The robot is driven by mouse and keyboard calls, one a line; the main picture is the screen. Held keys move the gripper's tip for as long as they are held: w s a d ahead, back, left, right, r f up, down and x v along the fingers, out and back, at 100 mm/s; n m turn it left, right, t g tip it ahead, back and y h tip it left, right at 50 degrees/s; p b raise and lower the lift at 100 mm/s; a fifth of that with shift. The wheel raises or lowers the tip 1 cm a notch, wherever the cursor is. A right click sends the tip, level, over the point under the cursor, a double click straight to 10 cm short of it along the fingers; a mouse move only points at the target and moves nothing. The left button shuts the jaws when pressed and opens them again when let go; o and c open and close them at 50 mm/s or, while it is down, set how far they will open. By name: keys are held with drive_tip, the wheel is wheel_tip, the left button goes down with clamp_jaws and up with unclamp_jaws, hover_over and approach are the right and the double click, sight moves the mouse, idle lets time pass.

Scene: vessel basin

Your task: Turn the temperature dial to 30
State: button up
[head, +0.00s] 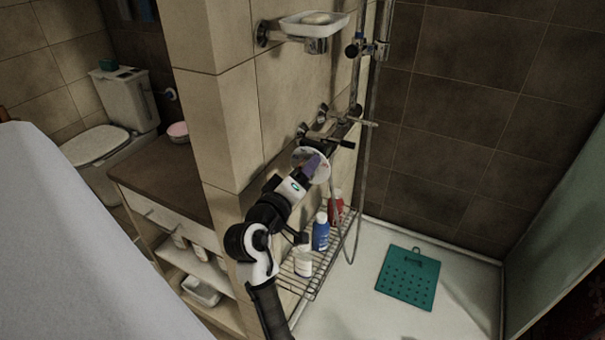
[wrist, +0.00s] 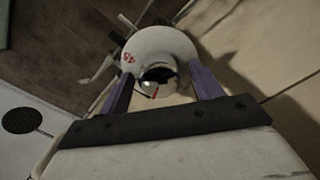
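The temperature dial is a pale round disc on the tiled shower wall; it shows in the head view (head: 311,160) and in the wrist view (wrist: 160,44). A red number, perhaps 45, is on its left side in the wrist view, turned over. A dark, shiny hub (wrist: 158,77) with a red mark stands at its middle. My gripper (head: 313,166) is at the dial. In the wrist view my gripper (wrist: 165,67) has its two purple fingers apart, one on each side of the hub. A gap shows beside the hub; contact cannot be told.
Tap handles (head: 345,142) and a riser pipe with hose are just beyond the dial. A wire rack (head: 305,272) with several bottles is below. A soap dish (head: 313,25) is above. The wall corner (head: 215,130) stands left of my arm.

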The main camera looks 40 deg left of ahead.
drive_tip(key=b+v, duration=0.3)
drive_tip(key=v, duration=1.1)
drive_tip(key=shift+w, duration=0.15)
